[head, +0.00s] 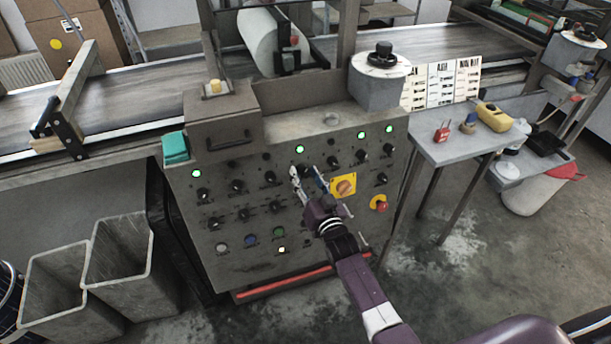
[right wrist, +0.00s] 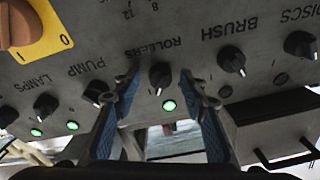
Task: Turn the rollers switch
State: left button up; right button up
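The rollers switch (right wrist: 160,74) is a black rotary knob with a white pointer mark, labelled ROLLERS, on the grey control panel (head: 235,263). A green lamp (right wrist: 169,105) is lit beside it; it also shows in the head view (head: 300,149). My right gripper (right wrist: 158,82) is open, its two fingers on either side of the knob; I cannot tell whether they touch it. In the head view my right gripper (head: 308,175) is at the panel and largely hides that knob. My left gripper is not in view.
Neighbouring BRUSH (right wrist: 232,60) and PUMP (right wrist: 98,92) knobs sit close on either side. A yellow-plated main switch (head: 344,187) and a red emergency button (head: 380,204) are right of the gripper. A side table (head: 455,150) stands at right, grey bins (head: 120,255) at left.

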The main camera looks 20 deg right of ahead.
jog(key=shift+c, duration=0.6)
grip_shut()
jog(key=shift+n, duration=0.3)
jog(key=n, duration=0.3)
jog(key=n+y+p, duration=0.1)
jog(key=n, duration=0.2)
jog(key=shift+d+g+y, duration=0.15)
jog(key=shift+g+y, duration=0.15)
jog(key=n, duration=0.3)
jog(key=n+y+p, duration=0.1)
jog(key=n, duration=0.2)
jog(key=shift+r+n+g, duration=0.1)
jog(key=shift+n+g, duration=0.2)
jog(key=shift+g, duration=0.1)
jog(key=shift+o, duration=0.6)
grip_release()
